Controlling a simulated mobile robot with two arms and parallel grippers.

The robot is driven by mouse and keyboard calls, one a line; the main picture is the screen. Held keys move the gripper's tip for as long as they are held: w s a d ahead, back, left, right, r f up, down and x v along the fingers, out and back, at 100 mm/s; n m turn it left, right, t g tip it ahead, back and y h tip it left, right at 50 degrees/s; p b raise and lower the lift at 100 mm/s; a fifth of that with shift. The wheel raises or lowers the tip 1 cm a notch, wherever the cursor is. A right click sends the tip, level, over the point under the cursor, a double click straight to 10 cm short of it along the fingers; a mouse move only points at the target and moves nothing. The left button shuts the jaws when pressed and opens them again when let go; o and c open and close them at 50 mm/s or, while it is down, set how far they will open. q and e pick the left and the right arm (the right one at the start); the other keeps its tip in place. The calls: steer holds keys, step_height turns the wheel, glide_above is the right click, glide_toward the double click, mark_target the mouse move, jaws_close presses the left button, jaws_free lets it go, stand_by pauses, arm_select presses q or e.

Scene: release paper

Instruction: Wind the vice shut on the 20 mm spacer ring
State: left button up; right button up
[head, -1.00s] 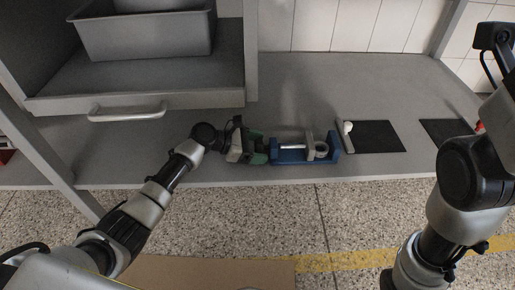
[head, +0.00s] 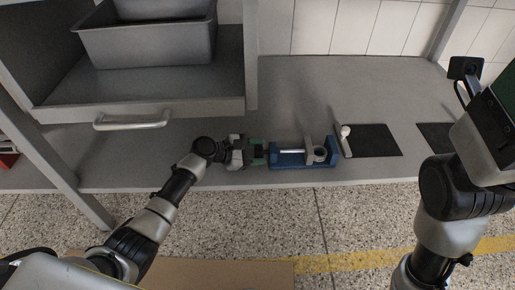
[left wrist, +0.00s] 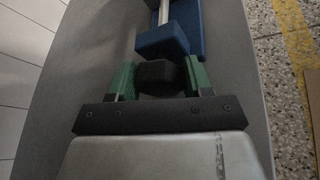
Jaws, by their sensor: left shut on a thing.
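The blue vice (head: 290,163) lies along the front of the bench, with a bright screw, a grey sliding jaw (head: 309,147) and a blue end jaw at its right. The grey spacer ring (head: 320,154) sits between these jaws; I cannot tell whether both touch it. My left gripper (head: 262,153) is at the vice's left end. In the left wrist view its green fingers (left wrist: 158,77) are shut on the dark vice knob (left wrist: 156,73), one on each side. The ring is not visible there. My right arm stands at the right of the head view, its fingertips out of sight.
A grey bar with a white ball knob (head: 346,131) stands just right of the vice, beside a black mat (head: 375,140). Another dark mat (head: 433,134) lies farther right. A shelf with a grey bin (head: 150,45) and a handled front rises behind my left arm.

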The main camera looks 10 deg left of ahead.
stand_by(0.3)
arm_select(q)
steer(key=o, duration=0.9)
